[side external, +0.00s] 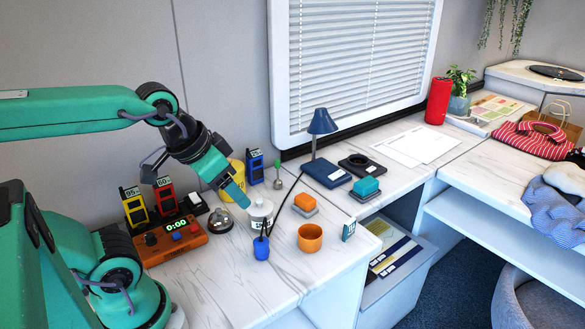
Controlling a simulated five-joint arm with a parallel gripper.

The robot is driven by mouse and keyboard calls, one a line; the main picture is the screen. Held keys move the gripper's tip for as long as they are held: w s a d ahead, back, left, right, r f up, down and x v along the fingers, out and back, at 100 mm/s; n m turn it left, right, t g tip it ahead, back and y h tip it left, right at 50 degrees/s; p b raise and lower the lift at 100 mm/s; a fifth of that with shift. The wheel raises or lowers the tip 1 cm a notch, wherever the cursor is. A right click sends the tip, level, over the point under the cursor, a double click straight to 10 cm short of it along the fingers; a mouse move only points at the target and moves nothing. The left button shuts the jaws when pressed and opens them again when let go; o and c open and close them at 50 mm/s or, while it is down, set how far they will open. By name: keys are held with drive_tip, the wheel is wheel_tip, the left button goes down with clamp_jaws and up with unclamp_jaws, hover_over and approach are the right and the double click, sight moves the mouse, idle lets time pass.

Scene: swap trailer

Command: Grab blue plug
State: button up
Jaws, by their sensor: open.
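A small blue plug-shaped piece (261,248) sits on the white marble-look counter, in front of a white labelled canister (260,213). A thin dark line, apparently a cable, runs from its top up and right towards the blue desk lamp. My gripper (245,204) points down and right just above and left of the canister, up and left of the blue piece and apart from it. My jaws are small here and their gap is hard to see. I see nothing held in them.
An orange cup (310,238) stands right of the blue piece. The front counter is clear.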

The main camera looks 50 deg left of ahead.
drive_tip(key=shift+w, duration=0.1)
drive_tip(key=n+g, duration=0.3)
drive_tip(key=g, duration=0.4)
hover_over(261, 240)
drive_tip(key=f, duration=0.9)
drive_tip(key=w+f, duration=0.1)
drive_tip(key=f, duration=0.4)
drive_tip(key=shift+d+f, duration=0.1)
drive_tip(key=shift+f, duration=0.6)
drive_tip(key=shift+s+f, duration=0.2)
drive_tip(key=shift+f, duration=1.1)
drive_tip(key=shift+s+f, duration=0.15)
drive_tip(key=shift+f, duration=1.1)
drive_tip(key=shift+s+f, duration=0.2)
drive_tip(key=shift+f, duration=1.1)
drive_tip(key=shift+c, duration=0.2)
drive_tip(key=c, duration=1)
